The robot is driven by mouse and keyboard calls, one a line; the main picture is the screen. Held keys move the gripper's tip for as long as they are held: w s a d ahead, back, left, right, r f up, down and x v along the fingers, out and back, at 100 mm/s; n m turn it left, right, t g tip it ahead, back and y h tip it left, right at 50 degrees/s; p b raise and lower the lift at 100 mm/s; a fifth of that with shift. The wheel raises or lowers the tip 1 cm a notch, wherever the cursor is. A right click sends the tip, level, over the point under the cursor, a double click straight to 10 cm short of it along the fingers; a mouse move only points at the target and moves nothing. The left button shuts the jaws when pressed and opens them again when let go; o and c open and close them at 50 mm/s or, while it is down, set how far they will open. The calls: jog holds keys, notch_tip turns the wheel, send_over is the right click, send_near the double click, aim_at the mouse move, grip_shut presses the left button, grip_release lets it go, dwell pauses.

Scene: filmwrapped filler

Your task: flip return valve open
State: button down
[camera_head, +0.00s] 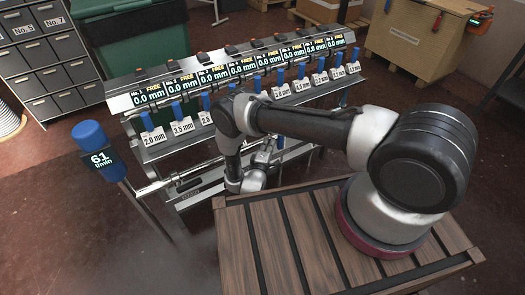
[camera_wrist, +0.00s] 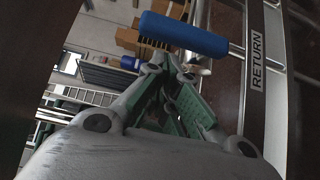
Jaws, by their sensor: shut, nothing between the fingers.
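The return valve's blue lever handle (camera_wrist: 184,34) is in the wrist view, just past my fingertips. Its metal stem runs right toward a steel rail with a RETURN label (camera_wrist: 258,60), so the lever lies crosswise to this rail. My gripper (camera_wrist: 168,72) is shut and empty, its green-padded fingers together, with the tips close below the handle. Whether they touch it I cannot tell. In the head view my arm reaches down in front of the manifold, and its wrist hides the fingertips and the return lever.
The manifold (camera_head: 125,103) carries a row of displays reading FREE and 0.0 mm, with several blue levers on tagged valves below. A blue-capped flow meter (camera_head: 101,160) reading 61 l/min stands at left. A slatted wooden surface (camera_head: 275,245) lies under my arm's base.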

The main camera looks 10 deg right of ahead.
jog(key=shift+w+d, duration=0.2)
jog(key=shift+d, duration=0.5)
jog(key=shift+w+d+r+m+g, duration=0.1)
jog(key=shift+d+r+m+g, duration=0.2)
jog(key=shift+m, duration=0.1)
jog(key=d+m+g+y, duration=0.1)
jog(key=w+d+r+m+g+y, duration=0.1)
jog(key=d, duration=0.1)
jog(key=d+m+g+y, duration=0.1)
jog(key=m+y, duration=0.1)
jog(key=shift+w+d+r+g, duration=0.2)
jog(key=shift+d+r+g, duration=0.05)
jog(key=shift+d+g, duration=0.1)
jog(key=w+d+f+m+g+y, duration=0.1)
jog(key=d+f+m+g+y, duration=0.2)
jog(key=d+y, duration=0.2)
jog(key=shift+w+d+m+y, duration=0.2)
jog(key=shift+w+m+y, duration=0.2)
jog(key=shift+y, duration=0.2)
jog(key=shift+w, duration=0.1)
dwell(0.7)
